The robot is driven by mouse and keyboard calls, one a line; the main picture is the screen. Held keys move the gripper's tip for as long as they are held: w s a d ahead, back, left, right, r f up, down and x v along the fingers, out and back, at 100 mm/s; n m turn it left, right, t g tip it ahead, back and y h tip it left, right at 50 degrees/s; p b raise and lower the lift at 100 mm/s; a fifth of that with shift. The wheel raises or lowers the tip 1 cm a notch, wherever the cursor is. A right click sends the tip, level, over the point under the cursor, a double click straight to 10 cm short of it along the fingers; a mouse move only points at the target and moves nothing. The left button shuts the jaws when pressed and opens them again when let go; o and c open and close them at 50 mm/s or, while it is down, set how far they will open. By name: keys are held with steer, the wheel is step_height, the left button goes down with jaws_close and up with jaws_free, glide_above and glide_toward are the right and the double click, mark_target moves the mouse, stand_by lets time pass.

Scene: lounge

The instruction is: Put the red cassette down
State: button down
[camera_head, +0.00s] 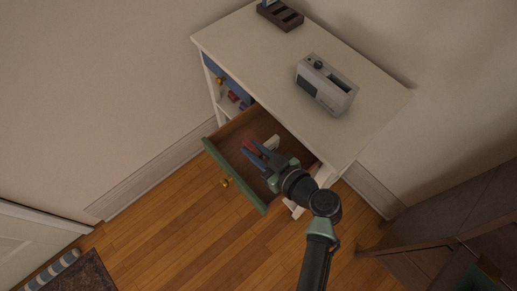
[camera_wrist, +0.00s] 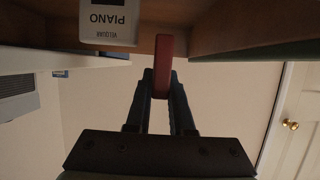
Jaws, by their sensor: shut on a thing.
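My gripper (camera_head: 251,149) is shut on a red cassette (camera_wrist: 164,56). The wrist view shows the cassette edge-on between the two dark fingertips (camera_wrist: 161,86). In the head view the red cassette (camera_head: 249,143) is a small patch between the fingers, over the open wooden drawer with a green front (camera_head: 234,176). I cannot tell whether it touches the drawer bottom. A pale piece (camera_head: 272,142) in the drawer, partly behind my gripper, may be the same cassette.
A grey cassette player (camera_head: 326,84) stands on the white cabinet top (camera_head: 262,60). A brown slotted rack (camera_head: 281,15) holding something blue stands at its far end. Small coloured things (camera_head: 233,97) lie on the open shelf left of the drawer. Wooden floor (camera_head: 180,215) lies clear in front.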

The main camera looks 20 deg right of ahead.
steer(key=shift+f+b, duration=0.45)
steer(key=shift+f, duration=2)
steer(key=shift+f, duration=0.1)
steer(key=c, duration=1.1)
jaws_free()
steer(key=shift+r, duration=0.2)
steer(key=v, duration=1.2)
